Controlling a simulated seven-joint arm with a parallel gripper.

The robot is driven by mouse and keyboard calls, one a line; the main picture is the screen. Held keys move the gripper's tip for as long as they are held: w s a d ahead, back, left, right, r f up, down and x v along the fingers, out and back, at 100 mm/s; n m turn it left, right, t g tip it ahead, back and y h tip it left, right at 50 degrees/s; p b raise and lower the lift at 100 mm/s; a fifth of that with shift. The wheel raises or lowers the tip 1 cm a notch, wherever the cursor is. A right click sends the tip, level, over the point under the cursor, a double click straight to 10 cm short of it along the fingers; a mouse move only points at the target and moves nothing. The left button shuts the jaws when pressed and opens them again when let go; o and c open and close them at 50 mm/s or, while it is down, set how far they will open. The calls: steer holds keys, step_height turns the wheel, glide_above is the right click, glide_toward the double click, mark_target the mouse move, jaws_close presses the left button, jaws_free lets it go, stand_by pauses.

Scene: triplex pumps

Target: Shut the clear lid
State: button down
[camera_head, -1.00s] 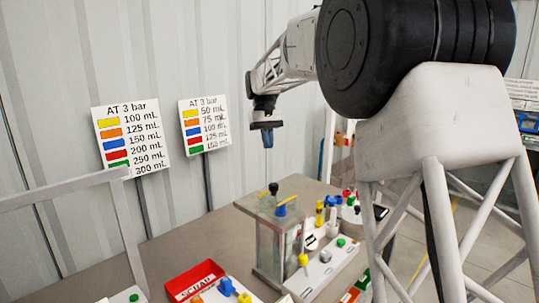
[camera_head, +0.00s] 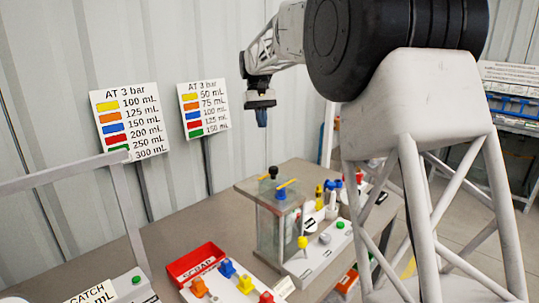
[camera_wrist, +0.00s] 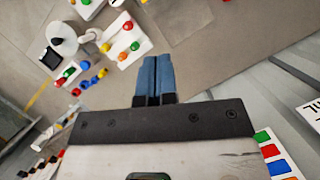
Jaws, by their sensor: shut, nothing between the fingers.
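A tall clear box (camera_head: 278,238) stands on the bench in the head view. Its flat top plate (camera_head: 252,189), which looks like the clear lid, carries a black knob and a blue knob with a yellow bar. The plate looks level across the box, but I cannot tell whether a gap is left. My gripper (camera_head: 261,123) is above and beyond the box, apart from it, fingers pointing down and shut with nothing between them. Its blue fingers show in the wrist view (camera_wrist: 152,78). I cannot make out the lid surely there.
A red scrap tray (camera_head: 195,262) and a panel of coloured knobs (camera_head: 235,287) lie left of the box. A white panel with buttons (camera_head: 322,253) stands to its right. Two signs (camera_head: 130,123) (camera_head: 204,108) stand behind. Bare bench (camera_head: 180,232) lies left of the box.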

steer(key=shift+f, duration=0.1)
glide_toward(277, 182)
steer(key=shift+w+a+f, duration=0.2)
steer(key=shift+w+f, duration=0.15)
steer(key=shift+f, duration=0.3)
steer(key=shift+w+a+f, duration=0.15)
steer(key=shift+w+f, duration=0.25)
steer(key=shift+f, duration=0.3)
steer(key=shift+w+a+f, duration=0.2)
steer(key=shift+w+f, duration=0.15)
steer(key=shift+f, duration=0.3)
steer(key=shift+s+d, duration=0.1)
steer(key=shift+s+d, duration=0.75)
steer(key=shift+w, duration=0.1)
